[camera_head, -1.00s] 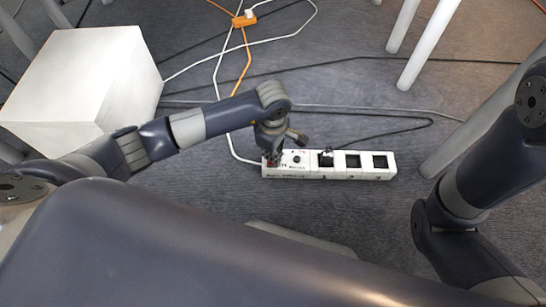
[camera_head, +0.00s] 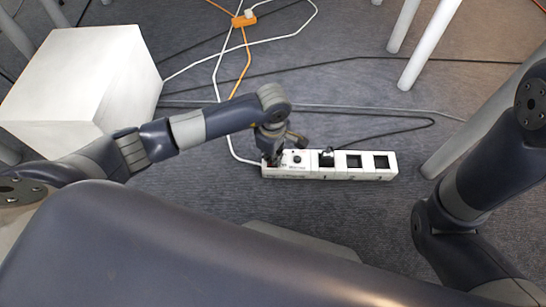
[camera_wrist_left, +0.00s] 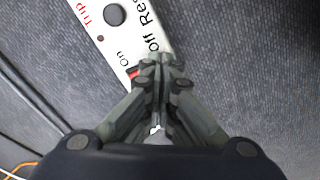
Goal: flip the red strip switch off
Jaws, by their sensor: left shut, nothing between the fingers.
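The white power strip (camera_head: 310,172) lies on the grey carpet in the middle of the head view. My left gripper (camera_head: 272,160) is over its left end, pointing down, shut with nothing between the fingers. In the left wrist view the strip's end (camera_wrist_left: 120,30) shows printed "On", "Off", "Trip" and "Res" lettering and a round black button (camera_wrist_left: 114,15). A small part of the red switch (camera_wrist_left: 133,72) shows beside the left gripper's fingertips (camera_wrist_left: 158,65), which hide the rest. I cannot tell whether they touch it. My right gripper is out of view.
A black plug (camera_head: 326,158) sits in one socket of the strip. A white box (camera_head: 85,80) stands at the left. White table legs (camera_head: 425,45) stand at the back right. Several cables and an orange connector (camera_head: 243,20) lie on the carpet.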

